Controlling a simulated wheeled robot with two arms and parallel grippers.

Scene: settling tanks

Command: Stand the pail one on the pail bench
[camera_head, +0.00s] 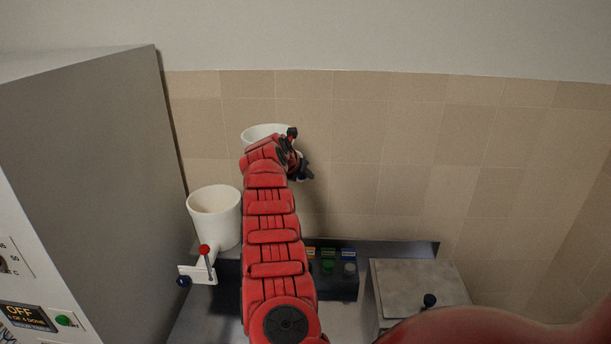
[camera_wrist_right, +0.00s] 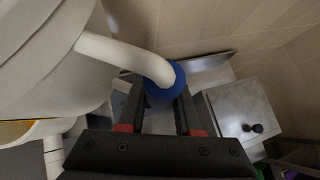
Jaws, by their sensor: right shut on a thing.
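A white pail (camera_head: 262,131) is held up in front of the tiled wall, partly hidden behind my right gripper (camera_head: 298,166). In the right wrist view the pail (camera_wrist_right: 45,65) fills the upper left, with a curved white handle (camera_wrist_right: 120,52) that ends in a blue grip (camera_wrist_right: 168,84). My right gripper (camera_wrist_right: 162,98) is shut on this blue grip. The pail is clear of the counter. A grey metal counter (camera_head: 200,318) lies below; I cannot tell whether it is the pail bench. My left gripper is not in view.
A white cup-shaped vessel (camera_head: 214,217) with a red-knobbed lever (camera_head: 206,254) stands left of my arm. A tall grey cabinet (camera_head: 90,150) blocks the left. A dark button box (camera_head: 335,272) and a steel box with a black knob (camera_head: 415,287) stand on the right.

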